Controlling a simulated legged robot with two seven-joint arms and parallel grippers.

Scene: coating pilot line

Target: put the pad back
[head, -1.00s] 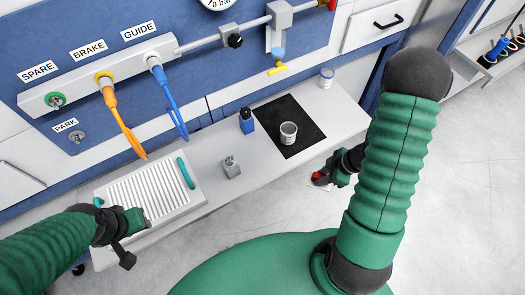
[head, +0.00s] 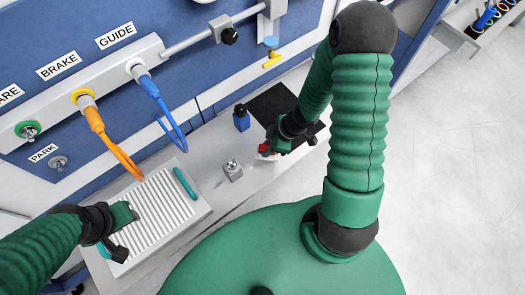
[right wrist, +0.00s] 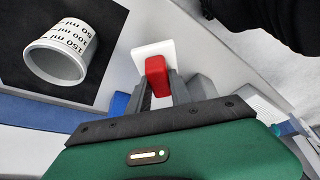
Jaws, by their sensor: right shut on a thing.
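The pad is a white square with a red grip block (right wrist: 157,75); the white part (right wrist: 150,52) shows beyond the block in the right wrist view. My right gripper (right wrist: 160,88) is shut on the red block. In the head view the right gripper (head: 270,148) is by the near left edge of the black mat (head: 262,101), with the pad (head: 264,149) small and partly hidden. I cannot tell if the pad touches the bench. My left gripper (head: 124,215) is over the left part of the ribbed tray (head: 187,223); its jaw opening is unclear.
A blue bottle (head: 241,119) and a small metal block (head: 232,170) stand on the bench (head: 213,150). Orange (head: 118,150) and blue (head: 170,120) hoses hang from the panel. Open floor lies right (head: 450,200).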

